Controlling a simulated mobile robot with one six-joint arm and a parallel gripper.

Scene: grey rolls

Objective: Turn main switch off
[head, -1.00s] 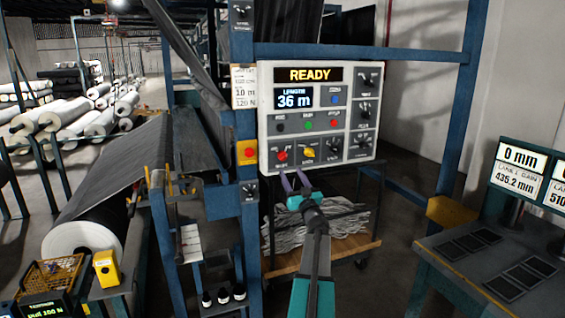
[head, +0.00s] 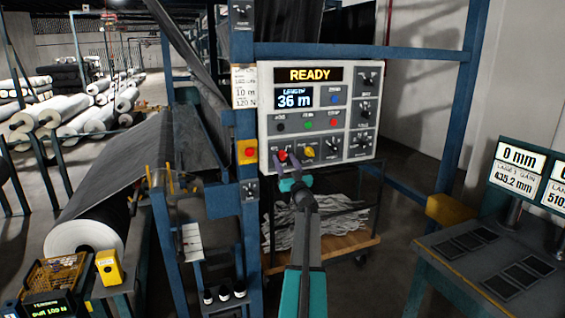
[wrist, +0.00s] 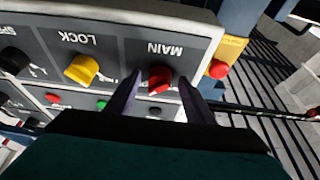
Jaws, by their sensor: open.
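The main switch is a red rotary knob (wrist: 160,79) under the label MAIN, shown upside down in the wrist view. It sits at the lower left of the control panel (head: 350,100), whose display reads READY and 36 m. My gripper (wrist: 160,88) is open, with one finger on each side of the red knob. I cannot tell whether the fingers touch it. In the head view my gripper (head: 285,165) is at the panel's lower left and partly covers the red knob (head: 282,155).
A yellow LOCK knob (wrist: 82,69) is beside the main switch. A red button on a yellow box (head: 248,152) is on the blue post left of the panel. A cart with grey material (head: 335,222) stands below. A desk with screens (head: 520,175) is at right.

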